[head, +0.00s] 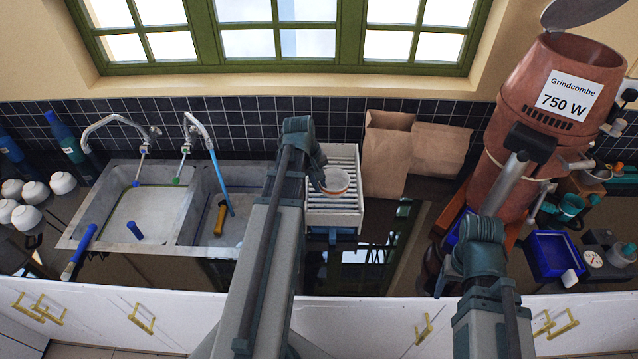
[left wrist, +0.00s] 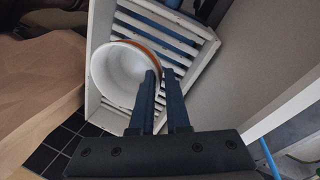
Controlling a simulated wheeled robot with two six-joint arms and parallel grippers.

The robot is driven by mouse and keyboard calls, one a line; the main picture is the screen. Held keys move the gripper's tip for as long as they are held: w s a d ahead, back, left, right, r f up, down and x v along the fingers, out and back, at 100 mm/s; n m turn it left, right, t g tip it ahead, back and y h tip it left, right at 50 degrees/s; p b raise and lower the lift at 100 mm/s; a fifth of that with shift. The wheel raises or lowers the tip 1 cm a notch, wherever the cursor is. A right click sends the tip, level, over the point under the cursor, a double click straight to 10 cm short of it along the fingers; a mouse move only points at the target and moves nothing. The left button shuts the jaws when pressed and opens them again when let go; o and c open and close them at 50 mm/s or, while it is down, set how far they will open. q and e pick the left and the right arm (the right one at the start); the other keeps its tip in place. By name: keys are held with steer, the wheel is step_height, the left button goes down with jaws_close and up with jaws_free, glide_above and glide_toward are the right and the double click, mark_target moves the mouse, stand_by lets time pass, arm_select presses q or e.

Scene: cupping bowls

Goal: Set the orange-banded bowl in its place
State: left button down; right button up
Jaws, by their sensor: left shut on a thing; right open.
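The orange-banded bowl (head: 336,181) is white inside with an orange band. It is over the white slatted rack (head: 343,218), near the middle of the counter. In the left wrist view the bowl (left wrist: 118,75) shows its open mouth, with the slats of the rack (left wrist: 165,37) behind it. My left gripper (head: 322,183) is shut on the bowl's rim; its fingers (left wrist: 160,85) show in the wrist view. Whether the bowl touches the slats I cannot tell. My right gripper (head: 443,280) is open, low in front of the grinder, its fingers partly hidden by my arm.
A double sink (head: 150,215) with two taps lies left. Several white bowls (head: 33,192) stand at the far left. Brown paper bags (head: 388,155) stand right of the rack. A large copper grinder (head: 545,95) and a blue bin (head: 555,258) occupy the right.

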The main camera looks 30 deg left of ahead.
arm_select(q)
steer(key=shift+r+p, duration=0.55)
steer(key=shift+r, duration=0.15)
steer(key=c, duration=0.8)
jaws_free()
steer(key=shift+o, duration=0.2)
steer(key=shift+o, duration=1.3)
steer(key=w+d+p+v, duration=0.1)
steer(key=p+v, duration=0.6)
steer(key=p, duration=0.1)
steer(key=shift+w+r, duration=0.25)
steer(key=shift+r, duration=0.35)
